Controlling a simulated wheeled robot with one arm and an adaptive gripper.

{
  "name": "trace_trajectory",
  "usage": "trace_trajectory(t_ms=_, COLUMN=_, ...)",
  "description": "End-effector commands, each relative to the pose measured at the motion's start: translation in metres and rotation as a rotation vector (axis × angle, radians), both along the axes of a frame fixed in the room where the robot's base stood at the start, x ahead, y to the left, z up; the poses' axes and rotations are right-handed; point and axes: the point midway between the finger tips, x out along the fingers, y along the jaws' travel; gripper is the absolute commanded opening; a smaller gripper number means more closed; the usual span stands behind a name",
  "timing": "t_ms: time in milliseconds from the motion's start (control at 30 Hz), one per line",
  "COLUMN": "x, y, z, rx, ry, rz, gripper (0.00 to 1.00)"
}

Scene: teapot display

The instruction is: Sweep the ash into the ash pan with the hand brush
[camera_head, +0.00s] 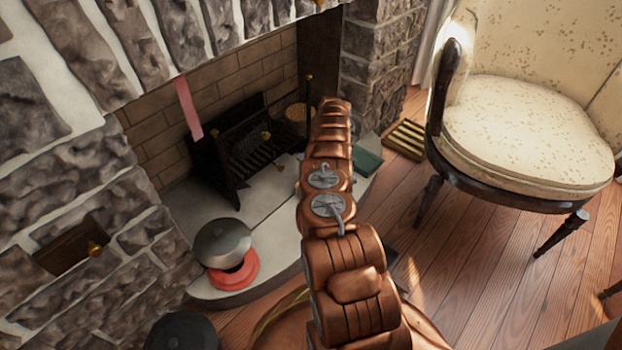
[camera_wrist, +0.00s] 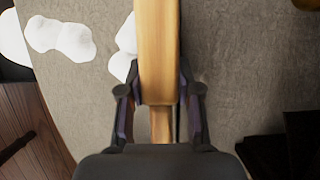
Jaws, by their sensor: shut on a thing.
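My gripper (camera_wrist: 160,98) is shut on the wooden handle of the hand brush (camera_wrist: 157,50) in the wrist view. The handle runs straight up and out of the top of that view, and the bristles do not show. White patches that look like the ash (camera_wrist: 62,38) lie on the grey hearth stone (camera_wrist: 235,65), to the left of the brush. Another white patch (camera_wrist: 124,62) lies right beside the handle, partly hidden by it. I cannot make out the ash pan for certain. In the head view my arm hides the gripper and the brush.
The fireplace grate (camera_head: 245,145) stands at the back of the hearth. A grey round pot (camera_head: 222,243) sits on a red ring (camera_head: 235,275) at the hearth's front left. A green object (camera_head: 367,161) lies right of my arm. An armchair (camera_head: 525,130) stands at right, with wooden floor before it.

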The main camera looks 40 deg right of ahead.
Motion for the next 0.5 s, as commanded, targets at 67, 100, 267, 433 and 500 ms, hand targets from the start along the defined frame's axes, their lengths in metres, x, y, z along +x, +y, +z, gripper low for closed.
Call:
trace_trajectory(t_ms=67, x=0.0000, y=-0.0001, z=-0.0014, rx=0.000, ry=0.000, rz=0.000, gripper=0.06)
trace_trajectory(t_ms=100, x=0.0000, y=0.0000, z=-0.0020, rx=0.000, ry=0.000, rz=0.000, gripper=0.06)
trace_trajectory(t_ms=267, x=0.0000, y=0.0000, z=-0.0038, rx=0.000, ry=0.000, rz=0.000, gripper=0.06)
trace_trajectory(t_ms=433, x=0.0000, y=-0.0001, z=-0.0059, rx=0.000, ry=0.000, rz=0.000, gripper=0.06)
trace_trajectory(t_ms=500, x=-0.0001, y=0.0000, z=-0.0067, rx=0.000, ry=0.000, rz=0.000, gripper=0.06)
